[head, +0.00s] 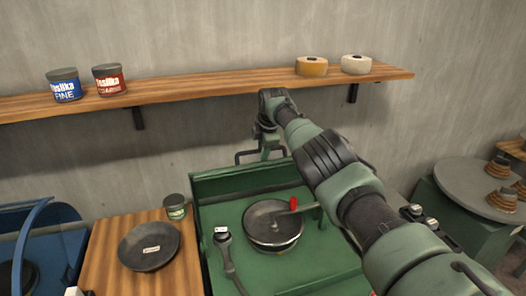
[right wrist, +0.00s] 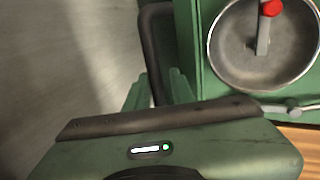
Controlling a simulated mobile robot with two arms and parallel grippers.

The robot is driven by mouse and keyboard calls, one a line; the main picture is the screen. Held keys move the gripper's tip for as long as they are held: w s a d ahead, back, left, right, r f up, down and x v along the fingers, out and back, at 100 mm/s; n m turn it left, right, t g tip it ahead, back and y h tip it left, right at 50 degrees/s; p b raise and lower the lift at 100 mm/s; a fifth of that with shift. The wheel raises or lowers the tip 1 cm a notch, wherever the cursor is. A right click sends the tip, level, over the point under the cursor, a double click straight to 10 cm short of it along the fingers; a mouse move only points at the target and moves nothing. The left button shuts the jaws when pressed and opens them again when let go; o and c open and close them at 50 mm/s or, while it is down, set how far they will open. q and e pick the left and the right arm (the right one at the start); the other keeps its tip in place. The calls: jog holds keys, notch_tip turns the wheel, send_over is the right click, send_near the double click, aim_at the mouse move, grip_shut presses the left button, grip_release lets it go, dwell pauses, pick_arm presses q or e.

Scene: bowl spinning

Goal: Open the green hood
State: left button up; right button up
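The green hood (head: 243,182) stands raised at the back of a green machine, whose bowl (head: 272,223) lies uncovered. The bowl and its red-tipped arm also show in the right wrist view (right wrist: 245,70). A dark bar handle (head: 245,155) is at the hood's far edge; it runs down between my fingers in the right wrist view (right wrist: 154,50). My right gripper (head: 266,143) is at this handle behind the machine, its fingers close together on both sides of the bar. My right forearm hides the machine's right side. My left gripper is not in view.
A wooden shelf (head: 200,87) with cans and tape rolls runs along the wall close above my right gripper. A dark dish (head: 148,246) and a small can (head: 175,206) are on the wooden counter. A blue machine (head: 45,245) stands at left.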

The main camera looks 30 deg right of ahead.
jog(key=shift+s+f, duration=0.15)
jog(key=shift+f, duration=0.05)
jog(key=shift+s+r, duration=0.15)
jog(key=shift+r, duration=0.45)
jog(key=b+v, duration=0.2)
jog(key=v, duration=0.4)
jog(key=shift+r, duration=0.45)
jog(key=shift+a, duration=0.1)
